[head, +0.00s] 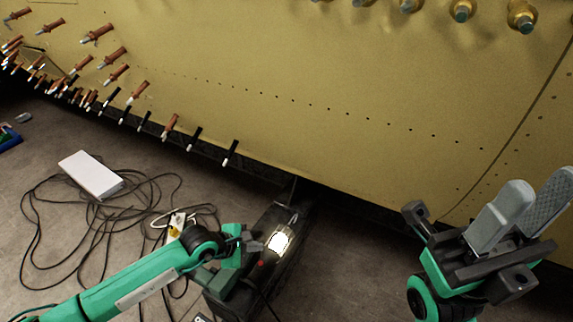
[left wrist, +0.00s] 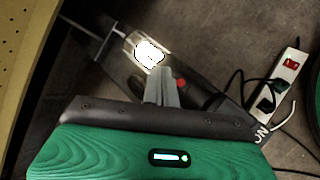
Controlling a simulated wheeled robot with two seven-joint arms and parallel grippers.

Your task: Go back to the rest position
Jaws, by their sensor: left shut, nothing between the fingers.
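My left gripper (head: 258,246) is low, near the floor, below the fuselage skin. Its fingers are shut with nothing between them; they also show in the left wrist view (left wrist: 163,85). Right by the fingertips is a dark work lamp (head: 268,258) with a bright lit window and a red button; it also shows in the left wrist view (left wrist: 201,97). I cannot tell whether the fingers touch it. My right gripper (head: 527,207) is raised at the right, its two grey fingers apart and empty, in front of the panel.
The gold fuselage panel (head: 330,100) fills the top, with rows of orange and black pins (head: 112,57) sticking out at left. A black case (head: 285,285) stands beneath the lamp. Cables, a white box (head: 91,175) and a power strip (left wrist: 280,85) lie on the floor.

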